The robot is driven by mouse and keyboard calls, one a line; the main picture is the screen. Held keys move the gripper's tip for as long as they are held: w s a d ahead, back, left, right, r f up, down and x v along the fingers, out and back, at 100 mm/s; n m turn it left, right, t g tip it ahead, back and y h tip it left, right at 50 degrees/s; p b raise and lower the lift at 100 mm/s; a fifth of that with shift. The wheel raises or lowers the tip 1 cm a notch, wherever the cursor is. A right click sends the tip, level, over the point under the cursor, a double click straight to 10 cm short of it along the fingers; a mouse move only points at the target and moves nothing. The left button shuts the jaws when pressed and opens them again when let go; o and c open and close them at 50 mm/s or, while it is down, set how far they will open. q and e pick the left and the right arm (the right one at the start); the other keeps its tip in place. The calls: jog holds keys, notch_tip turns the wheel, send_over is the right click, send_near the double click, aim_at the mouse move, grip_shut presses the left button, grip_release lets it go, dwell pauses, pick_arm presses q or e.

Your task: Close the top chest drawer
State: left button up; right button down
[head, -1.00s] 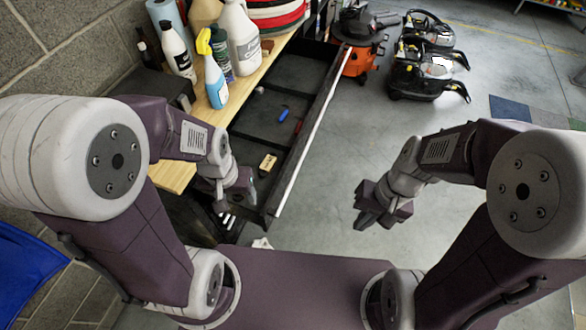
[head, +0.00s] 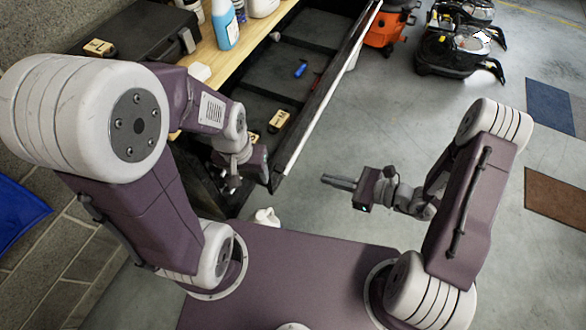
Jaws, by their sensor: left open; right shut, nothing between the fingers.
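The top chest drawer (head: 275,72) is pulled out from under the wooden top. Its dark tray lies open, and its front panel with a pale edge strip (head: 331,85) runs diagonally on the right. My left gripper (head: 229,190) is open by the near end of the drawer, close to the chest; whether it touches is unclear. My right gripper (head: 325,180) is shut and empty, pointing left. It is over the floor, in front of and apart from the drawer front's near end.
In the drawer lie a blue item (head: 300,69) and a small yellow box (head: 278,121). A blue spray bottle (head: 225,25) and a black case (head: 140,40) stand on the wooden top (head: 262,30). An orange vacuum (head: 385,30) stands beyond the drawer front.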

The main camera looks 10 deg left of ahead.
aim_at(283, 165)
jog(key=x, duration=0.8)
jog(key=r+x, duration=0.1)
jog(key=x, duration=0.3)
jog(key=shift+a+f, duration=0.1)
jog(key=shift+a, duration=0.15)
jog(key=shift+w, duration=0.1)
